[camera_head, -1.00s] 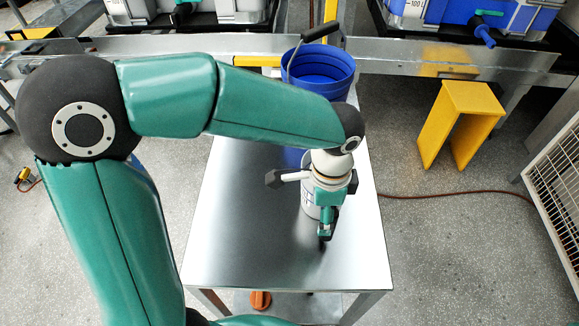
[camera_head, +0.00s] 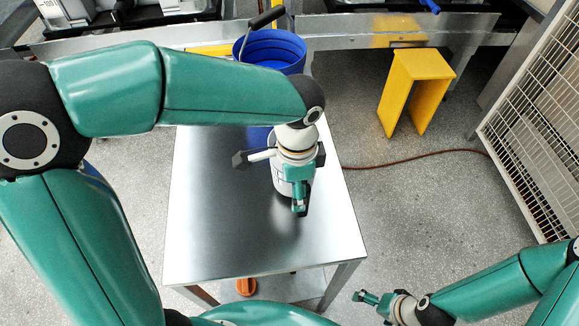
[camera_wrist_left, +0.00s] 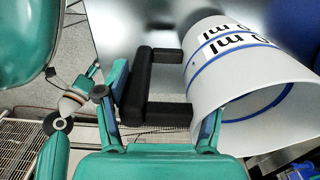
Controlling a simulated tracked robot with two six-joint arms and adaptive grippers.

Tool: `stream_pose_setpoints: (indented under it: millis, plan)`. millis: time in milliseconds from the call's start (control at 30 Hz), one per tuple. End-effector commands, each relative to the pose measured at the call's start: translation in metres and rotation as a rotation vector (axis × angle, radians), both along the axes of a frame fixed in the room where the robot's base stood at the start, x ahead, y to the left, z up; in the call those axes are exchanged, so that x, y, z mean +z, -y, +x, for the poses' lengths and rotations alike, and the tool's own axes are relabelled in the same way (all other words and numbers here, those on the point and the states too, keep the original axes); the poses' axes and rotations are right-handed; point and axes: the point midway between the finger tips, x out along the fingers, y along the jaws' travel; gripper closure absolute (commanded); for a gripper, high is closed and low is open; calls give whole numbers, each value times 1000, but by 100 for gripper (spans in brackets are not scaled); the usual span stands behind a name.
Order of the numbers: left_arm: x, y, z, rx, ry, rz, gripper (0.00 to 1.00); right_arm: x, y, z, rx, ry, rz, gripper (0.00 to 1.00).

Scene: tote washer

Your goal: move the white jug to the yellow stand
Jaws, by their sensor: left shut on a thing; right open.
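The white jug (camera_head: 279,182) is on or just above the metal table, mostly hidden by my left gripper (camera_head: 300,203). In the left wrist view the jug (camera_wrist_left: 238,70) shows blue rings, dark volume marks and a black handle (camera_wrist_left: 132,88). My left gripper's fingers (camera_wrist_left: 163,108) are at the handle side and shut on the jug; the exact contact is partly hidden. I cannot tell whether the jug touches the table. The yellow stand (camera_head: 424,66) is on the floor, right of and beyond the table. My right gripper (camera_head: 366,297) is open and empty at the lower right.
The metal table (camera_head: 220,235) is bare in front and left. A blue bucket (camera_head: 272,48) with a raised handle stands at its far end. A red-brown hose (camera_head: 410,158) lies on the floor below the stand. A white mesh panel (camera_head: 535,130) is at the right.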

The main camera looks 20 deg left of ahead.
Motion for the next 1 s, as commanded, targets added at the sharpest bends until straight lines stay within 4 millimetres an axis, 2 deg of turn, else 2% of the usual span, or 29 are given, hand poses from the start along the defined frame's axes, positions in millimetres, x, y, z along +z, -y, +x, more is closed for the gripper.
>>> stream_pose_setpoints:
  millis: [700, 1000]
  plan:
    - [39, 1, 0, -2, 1, 0, 100, 33, 0, 0, 0, 0, 0, 0]
    - [43, 1, 0, -2, 1, 0, 100, 36, 0, 0, 0, 0, 0, 0]
